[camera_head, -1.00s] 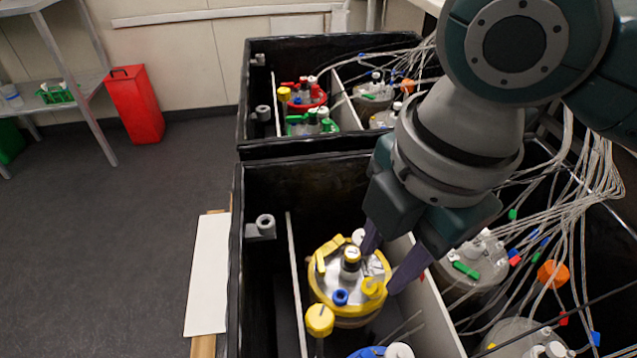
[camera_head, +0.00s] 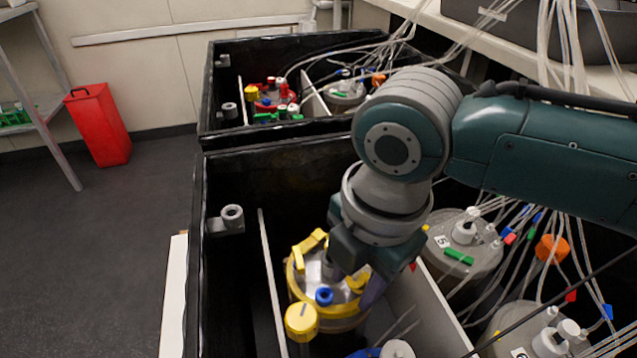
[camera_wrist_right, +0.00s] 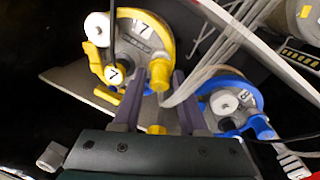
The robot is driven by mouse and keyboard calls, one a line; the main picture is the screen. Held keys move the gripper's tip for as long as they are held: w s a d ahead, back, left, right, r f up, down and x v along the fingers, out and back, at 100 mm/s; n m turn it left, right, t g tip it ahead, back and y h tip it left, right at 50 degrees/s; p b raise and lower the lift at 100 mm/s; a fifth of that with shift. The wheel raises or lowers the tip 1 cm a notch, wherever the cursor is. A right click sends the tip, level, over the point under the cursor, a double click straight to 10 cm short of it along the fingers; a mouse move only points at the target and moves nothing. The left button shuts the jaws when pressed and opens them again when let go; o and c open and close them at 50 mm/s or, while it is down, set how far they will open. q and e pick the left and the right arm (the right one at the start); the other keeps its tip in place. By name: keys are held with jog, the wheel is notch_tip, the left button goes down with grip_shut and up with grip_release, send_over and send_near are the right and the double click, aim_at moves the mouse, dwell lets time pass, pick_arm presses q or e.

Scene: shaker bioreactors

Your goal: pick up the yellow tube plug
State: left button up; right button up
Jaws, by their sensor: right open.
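A vessel with a yellow ring lid (camera_head: 292,282) stands in the near black box; the number 7 shows on it in the right wrist view (camera_wrist_right: 143,30). A small yellow plug (camera_head: 357,284) sits at the lid's right side. In the right wrist view the yellow plug (camera_wrist_right: 160,76) lies between my fingertips, with no clear grip on it. My right gripper (camera_head: 360,286) is open, pointing down over the lid, and partly hides it. It also shows in the right wrist view (camera_wrist_right: 160,82). My left gripper is not in view.
A large yellow knob (camera_head: 301,322) stands in front of the lid and a blue cap (camera_head: 324,296) sits on it. A grey divider (camera_head: 425,305) separates vessels with many tubes at right. A blue-ringed vessel (camera_wrist_right: 233,92) is close beside my fingers.

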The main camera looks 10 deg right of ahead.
grip_shut()
dwell(0.3)
dwell(0.3)
